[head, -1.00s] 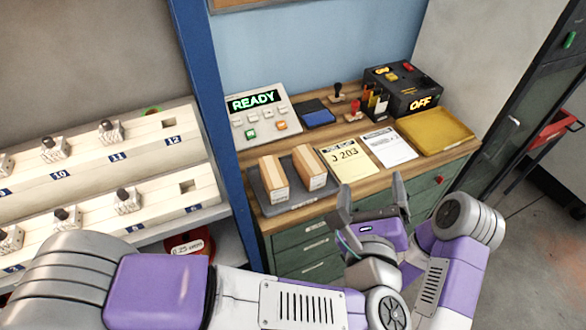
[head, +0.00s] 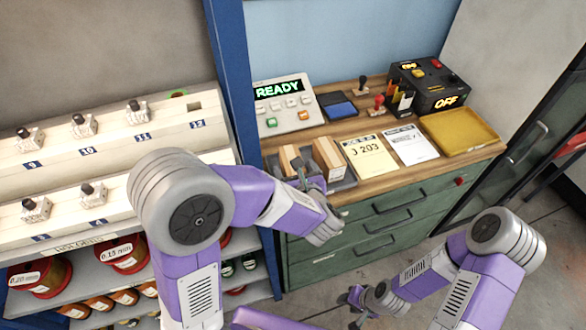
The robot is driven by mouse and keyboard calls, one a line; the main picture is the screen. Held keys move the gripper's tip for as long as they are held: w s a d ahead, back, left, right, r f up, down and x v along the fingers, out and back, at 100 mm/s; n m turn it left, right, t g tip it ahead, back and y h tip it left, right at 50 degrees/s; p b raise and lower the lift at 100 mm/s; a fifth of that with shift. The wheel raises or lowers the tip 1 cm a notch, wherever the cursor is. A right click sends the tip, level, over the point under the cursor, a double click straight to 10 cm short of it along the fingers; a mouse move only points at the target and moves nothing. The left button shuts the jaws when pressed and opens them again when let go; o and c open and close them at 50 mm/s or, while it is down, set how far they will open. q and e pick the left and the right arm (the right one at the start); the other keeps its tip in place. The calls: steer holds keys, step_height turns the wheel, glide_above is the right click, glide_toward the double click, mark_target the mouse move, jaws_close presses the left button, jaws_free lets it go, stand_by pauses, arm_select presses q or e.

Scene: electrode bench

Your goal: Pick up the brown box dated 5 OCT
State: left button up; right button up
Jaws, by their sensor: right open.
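Two brown boxes stand side by side on a dark grey tray (head: 344,183) on the bench: a left box (head: 289,158) and a right box (head: 328,158). Their labels are too small or covered, so I cannot tell which is dated 5 OCT. My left gripper (head: 304,172) is at the front of the boxes, its fingers overlapping their lower fronts in the head view. I cannot tell whether it touches a box or how wide its jaws are. My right gripper (head: 350,307) is open and empty, low in front of the green drawers.
A READY panel (head: 284,104), blue pad (head: 337,106), stamps, papers (head: 369,157), black OFF box (head: 432,88) and yellow tray (head: 457,132) fill the bench. A blue post (head: 232,75) and shelving (head: 60,150) stand left. Green drawers (head: 400,215) are below.

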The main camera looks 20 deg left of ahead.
arm_select(q)
steer(key=shift+x, duration=1.45)
steer(key=shift+r, duration=0.1)
steer(key=c, duration=1.3)
